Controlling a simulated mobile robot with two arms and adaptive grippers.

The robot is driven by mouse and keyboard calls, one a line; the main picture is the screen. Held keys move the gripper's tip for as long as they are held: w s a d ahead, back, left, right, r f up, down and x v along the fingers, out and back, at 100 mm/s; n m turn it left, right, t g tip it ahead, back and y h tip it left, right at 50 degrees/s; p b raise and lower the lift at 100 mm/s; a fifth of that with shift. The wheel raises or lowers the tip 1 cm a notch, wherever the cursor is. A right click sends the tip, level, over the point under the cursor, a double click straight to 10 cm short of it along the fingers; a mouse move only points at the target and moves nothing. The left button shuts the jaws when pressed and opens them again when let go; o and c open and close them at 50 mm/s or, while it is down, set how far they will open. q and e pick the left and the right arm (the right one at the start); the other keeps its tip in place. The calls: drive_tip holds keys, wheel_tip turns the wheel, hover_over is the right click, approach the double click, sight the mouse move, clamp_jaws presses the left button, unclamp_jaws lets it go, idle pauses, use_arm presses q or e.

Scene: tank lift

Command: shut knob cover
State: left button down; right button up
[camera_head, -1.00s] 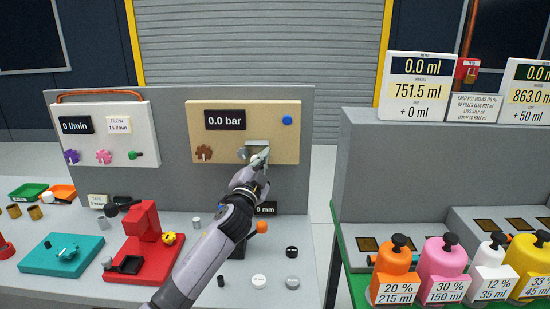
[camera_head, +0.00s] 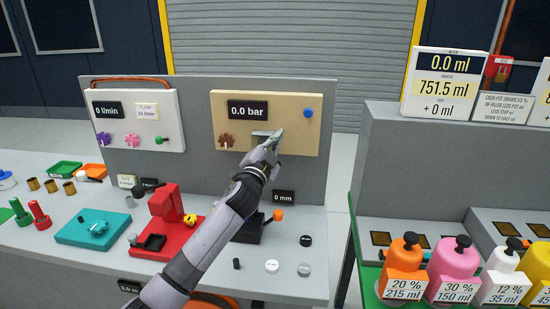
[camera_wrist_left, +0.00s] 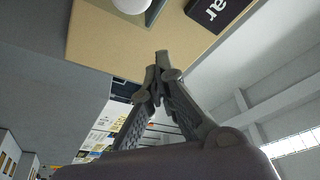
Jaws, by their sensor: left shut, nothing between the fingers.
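The knob cover (camera_head: 262,134) is a small grey piece on the tan panel (camera_head: 292,137), below the "0.0 bar" display. It looks like a flat flap standing out from the panel; its exact angle is hard to tell. My left gripper (camera_head: 278,134) is shut and empty at the cover's right end; I cannot tell whether it touches. In the left wrist view the shut fingertips (camera_wrist_left: 161,60) are in front of the tan panel (camera_wrist_left: 100,40). A white round part (camera_wrist_left: 131,4), perhaps the knob, shows at that view's top edge. My right gripper is not in view.
A brown knob (camera_head: 226,140) is left of the cover and a blue button (camera_head: 308,113) is at upper right. Below stand a red device (camera_head: 168,205) and a teal block (camera_head: 93,227). Colored bottles (camera_head: 404,265) stand at the right.

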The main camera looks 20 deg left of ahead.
use_arm(q)
drive_tip(key=b+v, duration=0.3)
drive_tip(key=v, duration=0.7)
drive_tip(key=s+d+f+n+g, duration=0.1)
drive_tip(key=s+f+n+g, duration=0.15)
drive_tip(key=s+f, duration=0.4)
drive_tip(key=s+d+f+n+g, duration=0.15)
drive_tip(key=s+f+g, duration=0.25)
drive_tip(key=f, duration=0.6)
drive_tip(key=s+d+f+n+g, duration=0.1)
drive_tip(key=s+d+f+g, duration=0.15)
drive_tip(key=s+f, duration=0.45)
drive_tip(key=s+d+f+n+g+h, duration=0.15)
drive_tip(key=s+f+g, duration=0.3)
drive_tip(key=s, duration=0.65)
drive_tip(key=s+d+f+g, duration=0.35)
drive_tip(key=s+f, duration=0.25)
drive_tip(key=s, duration=0.4)
wheel_tip(320, 180, down, 27)
drive_tip(key=s+g, duration=0.2)
drive_tip(key=s+a+f, duration=0.3)
drive_tip(key=s+f, duration=1.2)
drive_tip(key=s, duration=0.1)
drive_tip(key=shift+f+g, duration=0.2)
drive_tip(key=shift+g, duration=0.2)
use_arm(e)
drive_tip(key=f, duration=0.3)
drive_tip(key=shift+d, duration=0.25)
